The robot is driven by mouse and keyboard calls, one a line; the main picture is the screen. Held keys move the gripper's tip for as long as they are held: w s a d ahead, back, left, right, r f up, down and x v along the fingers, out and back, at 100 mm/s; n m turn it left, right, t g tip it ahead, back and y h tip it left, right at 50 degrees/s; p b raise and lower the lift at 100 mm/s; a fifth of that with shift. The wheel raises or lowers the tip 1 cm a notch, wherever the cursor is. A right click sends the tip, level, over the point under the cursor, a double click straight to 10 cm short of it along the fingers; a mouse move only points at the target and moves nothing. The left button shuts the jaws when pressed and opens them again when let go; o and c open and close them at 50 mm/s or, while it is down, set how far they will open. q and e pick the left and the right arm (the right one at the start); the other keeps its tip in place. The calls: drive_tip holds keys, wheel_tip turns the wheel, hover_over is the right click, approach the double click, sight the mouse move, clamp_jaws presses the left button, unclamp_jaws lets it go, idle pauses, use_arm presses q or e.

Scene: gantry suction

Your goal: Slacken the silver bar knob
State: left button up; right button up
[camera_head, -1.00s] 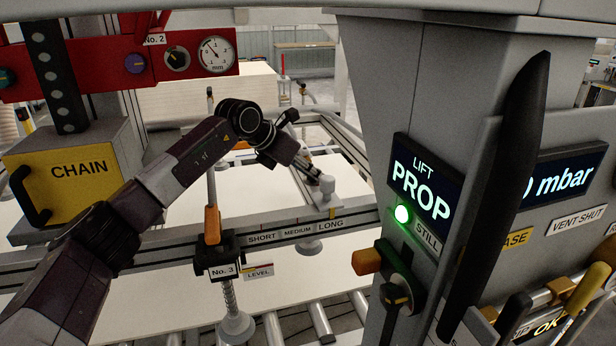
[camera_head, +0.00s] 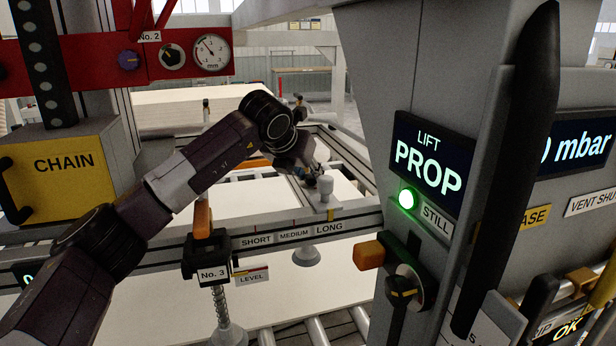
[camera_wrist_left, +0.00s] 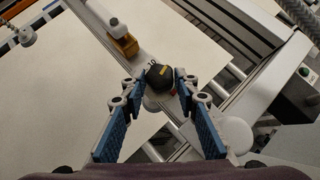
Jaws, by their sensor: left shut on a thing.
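The silver bar (camera_wrist_left: 152,62) runs diagonally through the left wrist view. A dark round knob (camera_wrist_left: 160,77) with a small yellow mark sits on it. My left gripper (camera_wrist_left: 160,82) has its blue-padded fingers on either side of this knob and is shut on it. In the head view my left gripper (camera_head: 310,180) is at the bar beside a pale upright post (camera_head: 326,188). My arm and wrist hide the knob there. My right gripper is not in view.
A rail with SHORT, MEDIUM and LONG labels (camera_head: 294,235) crosses in front. The No. 3 carriage (camera_head: 208,258) has an orange lever and a suction cup below. A large grey column with a lit PROP display (camera_head: 428,168) stands close on the right. Pale sheets lie below.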

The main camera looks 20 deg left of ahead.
use_arm(q)
drive_tip(key=shift+r, duration=0.1)
drive_tip(key=o, duration=1.1)
drive_tip(key=shift+o, duration=0.2)
drive_tip(key=d+v, duration=0.1)
drive_tip(key=v, duration=1)
drive_tip(key=shift+s+a+r, duration=0.3)
drive_tip(key=shift+a, duration=0.2)
drive_tip(key=shift+f, duration=0.1)
